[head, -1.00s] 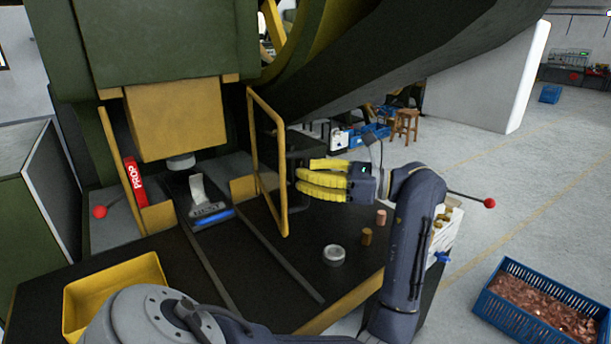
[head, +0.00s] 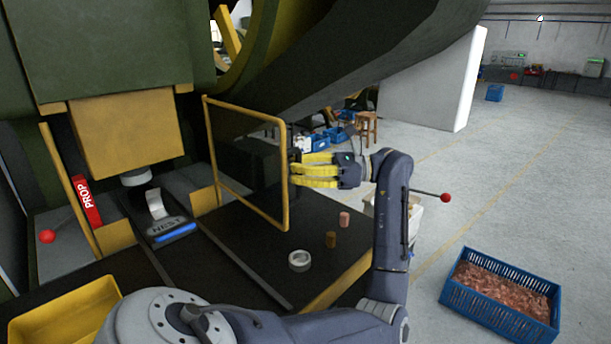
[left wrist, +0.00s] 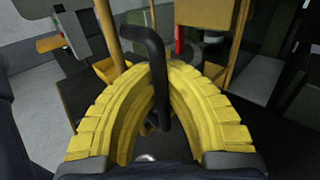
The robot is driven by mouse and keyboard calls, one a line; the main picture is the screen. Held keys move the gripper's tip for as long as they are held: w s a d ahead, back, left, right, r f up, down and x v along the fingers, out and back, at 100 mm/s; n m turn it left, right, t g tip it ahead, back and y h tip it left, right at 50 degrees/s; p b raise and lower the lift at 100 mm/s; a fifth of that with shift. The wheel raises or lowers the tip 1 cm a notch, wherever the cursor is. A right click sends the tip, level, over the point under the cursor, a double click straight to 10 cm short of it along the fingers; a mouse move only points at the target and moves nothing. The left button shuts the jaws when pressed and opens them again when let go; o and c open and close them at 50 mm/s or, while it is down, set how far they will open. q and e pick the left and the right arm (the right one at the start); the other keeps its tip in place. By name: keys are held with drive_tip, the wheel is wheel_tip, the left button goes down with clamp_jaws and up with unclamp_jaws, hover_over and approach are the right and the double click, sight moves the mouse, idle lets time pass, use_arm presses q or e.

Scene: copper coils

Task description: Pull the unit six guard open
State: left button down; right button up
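The guard (head: 247,116) is a yellow rectangular frame standing at the right front of the press bed, swung out at an angle. My left gripper (head: 300,172) is at its free right edge in the head view, yellow fingers close together. In the left wrist view, the yellow fingers (left wrist: 168,80) close around a bent black handle (left wrist: 157,65), which runs between them. The handle is mostly hidden by the fingers in the head view. My right gripper is not in view.
A red PROP block (head: 87,200) and a NEST fixture (head: 166,228) sit left of the guard. A blue crate of copper (head: 501,291) is on the floor at right.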

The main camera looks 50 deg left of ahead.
use_arm(q)
drive_tip(key=shift+w+d, duration=0.1)
drive_tip(key=shift+w, duration=0.15)
drive_tip(key=c, duration=1.7)
unclamp_jaws()
drive_tip(key=shift+w+d, duration=0.15)
drive_tip(key=shift+d, duration=0.1)
drive_tip(key=o, duration=0.3)
drive_tip(key=shift+a, duration=0.2)
drive_tip(key=v, duration=1.2)
drive_tip(key=shift+d, duration=0.15)
drive_tip(key=x, duration=1.2)
drive_tip(key=shift+s+a, duration=0.2)
drive_tip(key=shift+s+d, duration=0.1)
drive_tip(key=shift+s, duration=0.05)
